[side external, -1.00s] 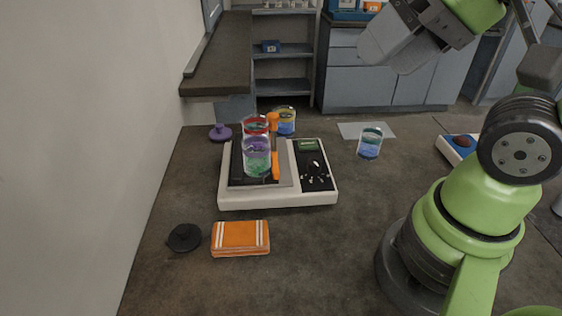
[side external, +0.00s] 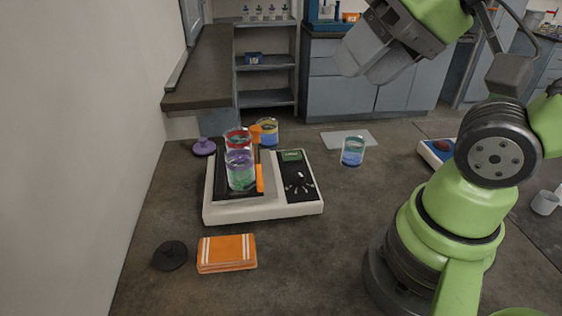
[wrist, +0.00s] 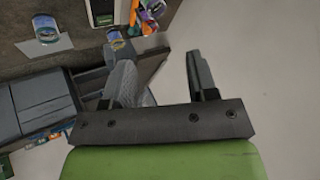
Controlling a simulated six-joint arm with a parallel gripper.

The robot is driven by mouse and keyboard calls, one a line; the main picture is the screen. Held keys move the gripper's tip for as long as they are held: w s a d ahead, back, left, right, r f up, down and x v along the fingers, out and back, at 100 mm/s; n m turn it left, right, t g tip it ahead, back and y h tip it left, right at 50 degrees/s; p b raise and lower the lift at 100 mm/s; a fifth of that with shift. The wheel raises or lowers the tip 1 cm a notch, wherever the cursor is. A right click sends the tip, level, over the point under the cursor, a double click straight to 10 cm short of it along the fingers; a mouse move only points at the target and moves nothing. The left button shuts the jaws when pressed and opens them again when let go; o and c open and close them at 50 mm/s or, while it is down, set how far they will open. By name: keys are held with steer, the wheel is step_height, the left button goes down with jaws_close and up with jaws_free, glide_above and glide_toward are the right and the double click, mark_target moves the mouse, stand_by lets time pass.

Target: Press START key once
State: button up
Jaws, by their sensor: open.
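The shaker (side external: 265,209) is a white, low machine on the dark bench in the side view. Its black key panel (side external: 298,182) is on the right side, with a green display (side external: 291,156) above and a knob and small keys below. I cannot read which key is START. Several beakers stand on its platform, among them a purple-rimmed one (side external: 240,172) and a red-rimmed one (side external: 236,138), beside an orange clamp (side external: 259,172). My gripper (wrist: 157,75) is open and empty in the wrist view, with its fingers apart, high above and away from the shaker.
A beaker of blue liquid (side external: 352,152) stands right of the shaker by a pale sheet (side external: 347,138). An orange towel (side external: 227,254) and black lid (side external: 170,256) lie in front. A purple lid (side external: 203,147) lies behind left. A red-button box (side external: 437,151) is at right.

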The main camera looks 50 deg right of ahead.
jaws_close()
stand_by(1.5)
